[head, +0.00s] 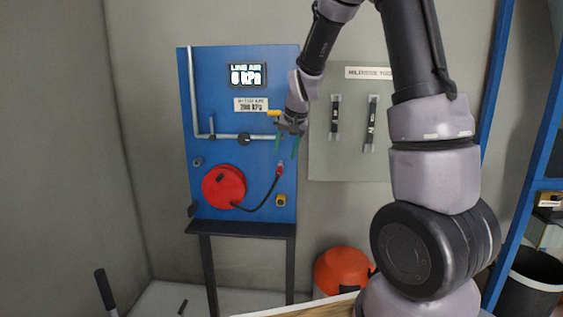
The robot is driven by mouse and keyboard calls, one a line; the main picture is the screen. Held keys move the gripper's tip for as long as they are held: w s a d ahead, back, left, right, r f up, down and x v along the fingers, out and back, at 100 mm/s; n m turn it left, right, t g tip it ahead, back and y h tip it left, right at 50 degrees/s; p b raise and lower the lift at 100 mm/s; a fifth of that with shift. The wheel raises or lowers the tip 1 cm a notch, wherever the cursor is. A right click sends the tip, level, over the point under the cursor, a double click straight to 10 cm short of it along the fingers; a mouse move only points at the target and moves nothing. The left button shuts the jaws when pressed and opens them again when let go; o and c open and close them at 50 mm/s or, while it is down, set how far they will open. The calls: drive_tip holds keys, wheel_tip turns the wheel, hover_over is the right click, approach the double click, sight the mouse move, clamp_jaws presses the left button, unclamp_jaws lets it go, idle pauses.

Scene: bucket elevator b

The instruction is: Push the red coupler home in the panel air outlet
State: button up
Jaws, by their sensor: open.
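The red coupler (279,170) is small and sits at the upper end of a black hose (263,201), in front of the right part of the blue panel (222,83). My gripper (287,146) is open, with greenish fingers pointing down, just above the coupler. I see a gap between the fingertips and the coupler, and nothing between the fingers. I cannot make out the air outlet clearly, nor whether the coupler is seated in anything. A display on the panel (248,75) reads "LINE AIR 0 kPa".
A red hose reel (223,187) is on the panel, left of the coupler. A small yellow fitting (281,200) is below it. A grey pipe (217,136) crosses the panel. A grey board (350,150) with hanging tools is to the right. An orange round object (342,270) is below.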

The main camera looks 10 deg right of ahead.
drive_tip(key=shift+v, duration=1.5)
drive_tip(key=s+d+r, duration=0.1)
drive_tip(key=s+r, duration=0.3)
drive_tip(key=s, duration=0.5)
drive_tip(key=s+d+r+t, duration=0.1)
drive_tip(key=s+r, duration=0.3)
drive_tip(key=s, duration=0.5)
drive_tip(key=s+d+r+t, duration=0.1)
drive_tip(key=s+r, duration=0.4)
drive_tip(key=s, duration=0.5)
drive_tip(key=shift+y, duration=0.3)
